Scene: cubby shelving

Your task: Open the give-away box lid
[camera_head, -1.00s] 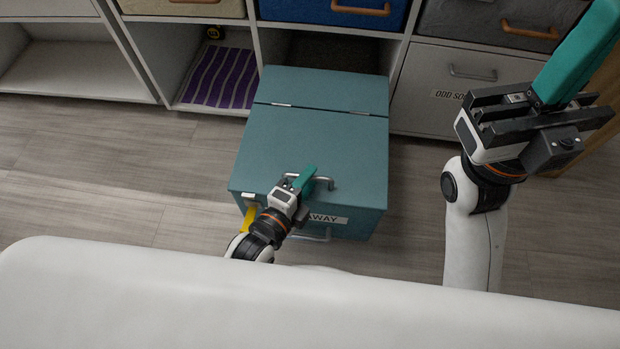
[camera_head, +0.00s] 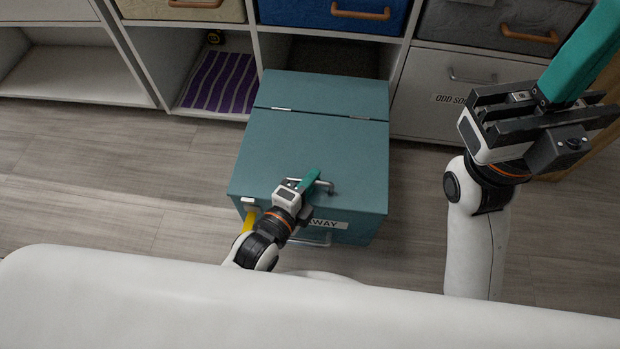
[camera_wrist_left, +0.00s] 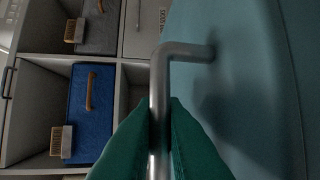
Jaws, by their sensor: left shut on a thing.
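The teal give-away box (camera_head: 340,232) stands on the floor in front of the cubby shelving, its front label partly hidden by my left arm. Its lid (camera_head: 320,148) looks shut, with two small hinges along the seam toward the shelves. A silver bar handle (camera_head: 328,188) is on the lid near its front edge; it shows large in the left wrist view (camera_wrist_left: 186,50). My left gripper (camera_head: 312,178) is shut on this handle, with its green fingers (camera_wrist_left: 160,125) on both sides of the bar. My right gripper (camera_head: 575,60) is raised at the right, away from the box.
Cubby shelving with a blue drawer (camera_head: 335,14), a grey drawer (camera_head: 490,20) and a pale drawer (camera_head: 470,98) stands close behind the box. A purple striped cloth (camera_head: 222,80) lies in a lower cubby. The wooden floor (camera_head: 90,180) left of the box is clear.

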